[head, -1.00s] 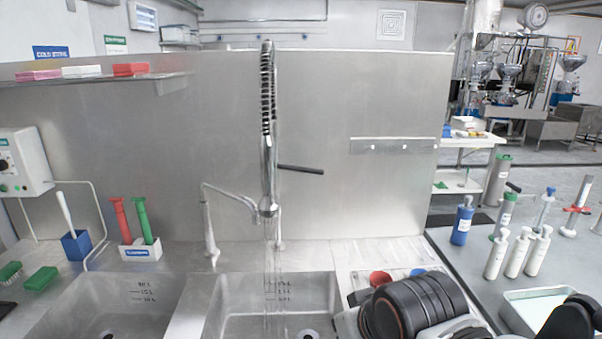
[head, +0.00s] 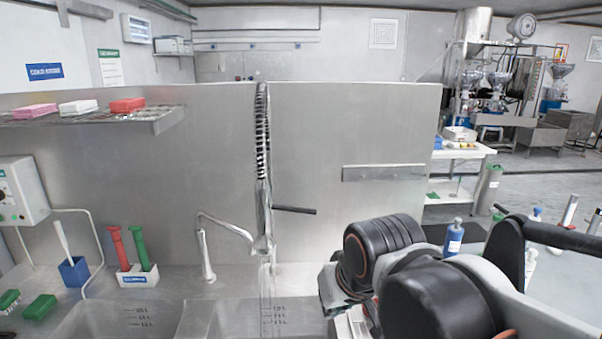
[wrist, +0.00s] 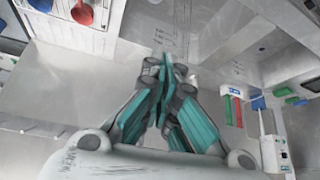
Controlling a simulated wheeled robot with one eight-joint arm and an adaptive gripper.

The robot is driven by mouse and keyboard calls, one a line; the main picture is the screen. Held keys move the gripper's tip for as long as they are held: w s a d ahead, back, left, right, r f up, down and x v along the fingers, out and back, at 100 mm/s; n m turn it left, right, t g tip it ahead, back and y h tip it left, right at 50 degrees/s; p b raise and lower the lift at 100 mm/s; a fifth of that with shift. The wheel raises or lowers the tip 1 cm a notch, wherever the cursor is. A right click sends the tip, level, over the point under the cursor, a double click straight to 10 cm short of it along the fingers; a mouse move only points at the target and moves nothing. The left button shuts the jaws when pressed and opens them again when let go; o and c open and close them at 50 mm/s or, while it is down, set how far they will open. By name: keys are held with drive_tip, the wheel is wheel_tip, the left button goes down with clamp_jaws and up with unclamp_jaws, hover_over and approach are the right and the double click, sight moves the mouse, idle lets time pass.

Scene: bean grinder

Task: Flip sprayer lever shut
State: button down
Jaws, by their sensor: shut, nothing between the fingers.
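The sprayer (head: 263,150) is a tall upright metal tap with a coiled spring, standing in front of the steel back panel. Its dark lever (head: 295,210) sticks out to the right, nearly level. A thin stream of water (head: 267,295) runs down from it into the sink. My gripper shows in the wrist view with its teal-padded fingers (wrist: 165,80) together and nothing between them. In the head view my arm is at the lower right, right of and below the lever, and hides the fingers. I cannot make out the lever in the wrist view.
A second, bent tap (head: 207,250) stands left of the sprayer. A shelf (head: 110,122) with coloured blocks hangs at the left. A blue bottle (head: 453,238) stands at the right behind my arm. The space between lever and back panel looks clear.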

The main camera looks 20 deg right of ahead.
drive_tip(key=w+r+m+g+p, duration=0.1)
drive_tip(key=w+r+p, duration=0.7)
drive_tip(key=r+p, duration=0.3)
drive_tip(key=w+d+r+m+g+p, duration=0.1)
drive_tip(key=w+r+p, duration=0.7)
drive_tip(key=r+p, duration=0.3)
wheel_tip(320, 180, up, 3)
drive_tip(key=shift+w+d+r, duration=0.1)
drive_tip(key=shift+w+d, duration=0.05)
drive_tip(key=shift+d, duration=0.1)
drive_tip(key=p, duration=0.1)
hover_over(294, 209)
drive_tip(key=d, duration=0.2)
wheel_tip(294, 209, down, 12)
drive_tip(key=shift+r, duration=0.15)
drive_tip(key=shift+w+a+f, duration=0.1)
drive_tip(key=shift+f, duration=0.65)
drive_tip(key=shift+f+m, duration=0.1)
drive_tip(key=shift+m, duration=0.2)
drive_tip(key=shift+f+b, duration=0.15)
drive_tip(key=shift+b, duration=0.25)
